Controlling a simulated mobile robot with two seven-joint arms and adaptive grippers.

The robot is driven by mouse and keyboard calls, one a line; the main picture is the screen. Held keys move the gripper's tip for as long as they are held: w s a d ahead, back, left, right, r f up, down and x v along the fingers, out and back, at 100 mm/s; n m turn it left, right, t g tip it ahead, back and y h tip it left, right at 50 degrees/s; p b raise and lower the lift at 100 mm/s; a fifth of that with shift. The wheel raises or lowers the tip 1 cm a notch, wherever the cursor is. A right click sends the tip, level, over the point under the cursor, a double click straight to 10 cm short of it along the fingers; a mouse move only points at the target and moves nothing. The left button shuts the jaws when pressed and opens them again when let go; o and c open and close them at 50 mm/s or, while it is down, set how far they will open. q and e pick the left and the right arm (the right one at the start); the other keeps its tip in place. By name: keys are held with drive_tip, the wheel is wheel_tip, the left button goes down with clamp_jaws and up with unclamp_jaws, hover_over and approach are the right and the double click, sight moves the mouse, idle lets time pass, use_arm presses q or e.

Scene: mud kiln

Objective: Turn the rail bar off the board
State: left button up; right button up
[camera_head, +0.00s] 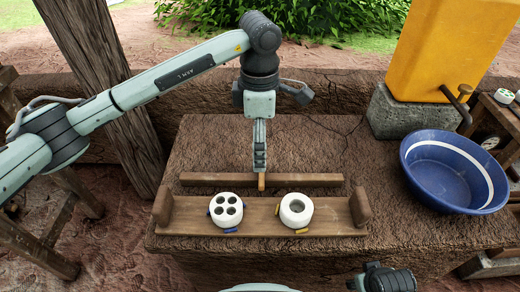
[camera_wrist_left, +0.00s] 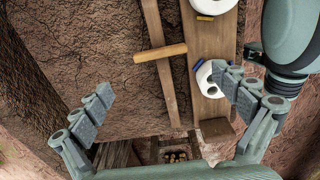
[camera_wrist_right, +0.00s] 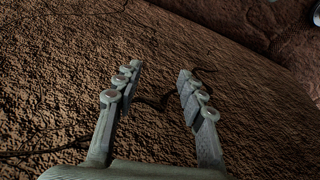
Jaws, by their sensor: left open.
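The rail bar (camera_head: 310,180) is a long dark wooden strip lying just behind the wooden board (camera_head: 258,226), roughly parallel to it. A short lighter wooden peg (camera_wrist_left: 160,54) crosses the bar near its middle. The board has rounded end blocks and carries a white disc with several holes (camera_head: 226,209) and a white ring-like disc (camera_head: 296,210). My left gripper (camera_head: 260,162) points down over the peg. My right gripper (camera_wrist_right: 157,82) is open and empty over bare brown ground.
Small blue and yellow pieces (camera_head: 230,231) lie by the discs. A blue basin (camera_head: 452,170) stands at the right, in front of a yellow container (camera_head: 455,45) on a grey block (camera_head: 412,112). A wooden post (camera_head: 95,80) rises at the left. The mud surface behind the bar is clear.

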sight(262, 174)
use_arm(q)
drive_tip(key=shift+w+f, duration=0.1)
drive_tip(key=shift+f, duration=0.2)
drive_tip(key=f, duration=0.6)
drive_tip(key=shift+s+p, duration=0.25)
drive_tip(key=shift+p, duration=0.05)
drive_tip(key=shift+f, duration=0.45)
drive_tip(key=c, duration=1)
drive_tip(key=shift+c, duration=0.7)
use_arm(e)
drive_tip(key=shift+s+f, duration=0.7)
drive_tip(key=shift+f, duration=0.25)
